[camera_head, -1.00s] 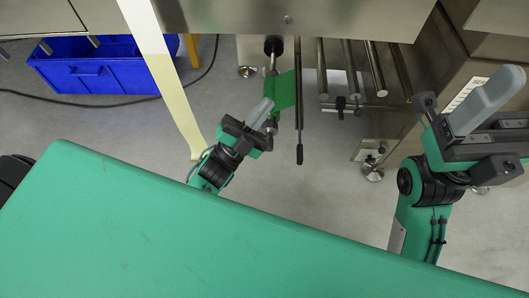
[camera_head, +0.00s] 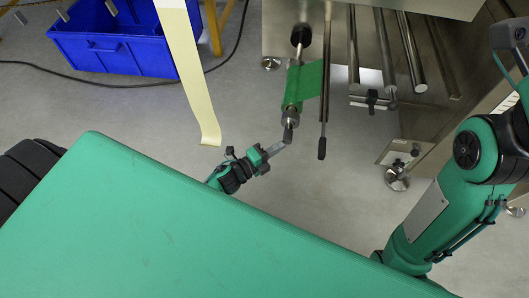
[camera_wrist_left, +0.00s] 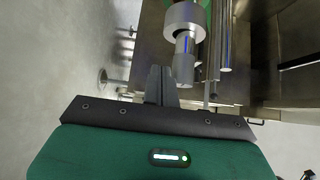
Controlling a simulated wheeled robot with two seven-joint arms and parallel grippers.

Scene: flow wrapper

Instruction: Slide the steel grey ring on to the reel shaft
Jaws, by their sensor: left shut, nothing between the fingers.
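The reel shaft runs out from the steel machine, and its grey free end (camera_head: 289,127) points toward me. It also shows in the left wrist view (camera_wrist_left: 184,66). A steel grey ring (camera_head: 291,113) is around the shaft, in front of the green roll; it shows as a wide collar in the left wrist view (camera_wrist_left: 185,14). My left gripper (camera_head: 286,141) is shut and empty, close to the shaft's free end. In the left wrist view its fingers (camera_wrist_left: 161,80) are just left of the shaft end; I cannot tell if they touch. My right gripper is out of view.
The green roll (camera_head: 296,85) sits on the shaft with its web running right to a thin bar (camera_head: 324,110). A pale strip (camera_head: 187,70) hangs at left. A blue crate (camera_head: 115,42) stands on the floor. My right arm is at the right.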

